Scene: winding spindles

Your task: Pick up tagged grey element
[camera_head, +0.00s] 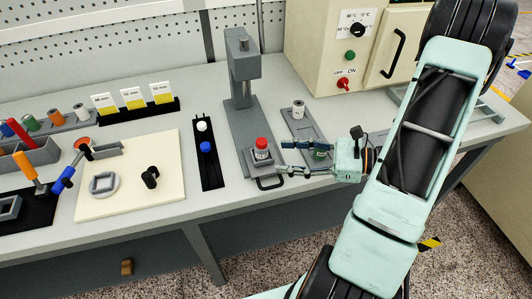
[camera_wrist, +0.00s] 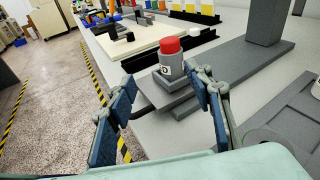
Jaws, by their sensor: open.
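A short grey cylinder (camera_head: 262,154) with a red top and a small pale tag stands upright on the low grey block at the front of the press-like stand. In the wrist view this grey element (camera_wrist: 172,72) stands just ahead of the fingertips, roughly between their lines. My gripper (camera_head: 283,157) is open and comes in low from the right, its fingers pointing at the cylinder. In the wrist view nothing is held in my gripper (camera_wrist: 160,88). I cannot tell whether the right finger touches the cylinder.
The press-like stand (camera_head: 243,75) rises behind the cylinder. A grey tray (camera_head: 305,127) with a pale spool (camera_head: 298,109) and a green piece (camera_head: 320,155) lies near my gripper. A black strip (camera_head: 208,165) with blue and white knobs and a cream board (camera_head: 125,190) lie left.

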